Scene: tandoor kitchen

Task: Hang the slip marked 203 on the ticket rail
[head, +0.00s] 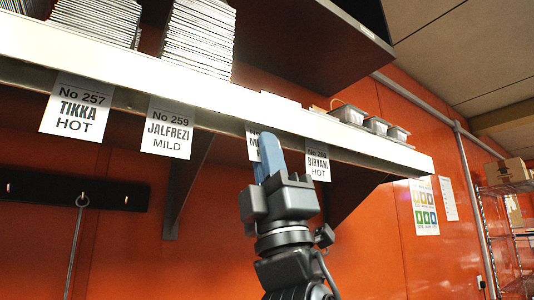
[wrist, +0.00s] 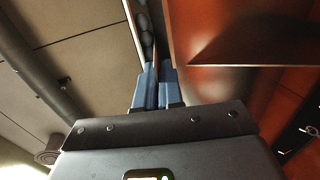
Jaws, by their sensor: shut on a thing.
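My gripper (head: 268,148) is raised at the shelf's front edge, its blue fingers shut on a slip. This white slip (head: 251,141) shows only as a strip left of the fingers, with part of its print visible. Its number is hidden, so I cannot confirm that it reads 203. Its top is at the ticket rail (head: 215,118) along the shelf front; I cannot tell whether the rail grips it. In the wrist view the closed fingers (wrist: 154,86) point up beside the shelf edge; the slip is not clear there.
Slips marked 257 (head: 76,107), 259 (head: 169,128) and a Biryani one (head: 318,160) hang from the rail. Stacked plates (head: 198,38) and small metal tins (head: 375,125) stand on the shelf. A shelf bracket (head: 187,185) and a black hook strip (head: 110,194) are below.

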